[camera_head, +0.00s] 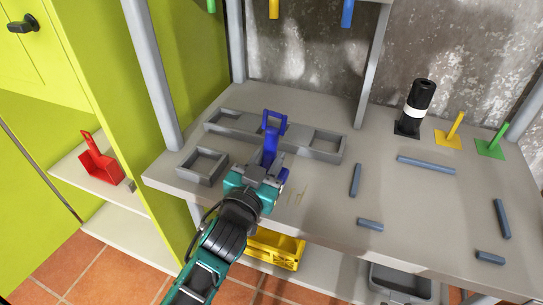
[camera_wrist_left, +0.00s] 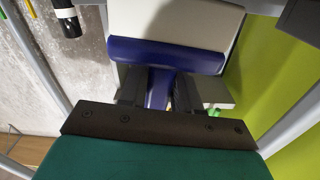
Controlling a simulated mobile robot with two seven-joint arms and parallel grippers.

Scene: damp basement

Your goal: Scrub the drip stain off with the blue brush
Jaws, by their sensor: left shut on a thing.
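My left gripper (camera_head: 268,172) is shut on the blue brush (camera_head: 272,128), over the left part of the grey worktop. In the head view, the brush's blue looped end points away from me beyond the fingers. The left wrist view shows a wide blue bar of the brush (camera_wrist_left: 165,55) with a pale block against it. The fingers are around the blue stem. A drip stain (camera_head: 299,194) shows as faint yellowish streaks on the worktop just right of the gripper. The brush looks apart from the stain, but its height is hard to tell. My right gripper is not in view.
Grey open trays (camera_head: 327,145) lie behind the gripper. Blue-grey bars (camera_head: 427,165) are scattered to the right. A black bottle (camera_head: 417,105), a yellow tool (camera_head: 451,131) and a green tool (camera_head: 492,143) stand at the back right. Posts (camera_head: 152,75) rise from the worktop.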

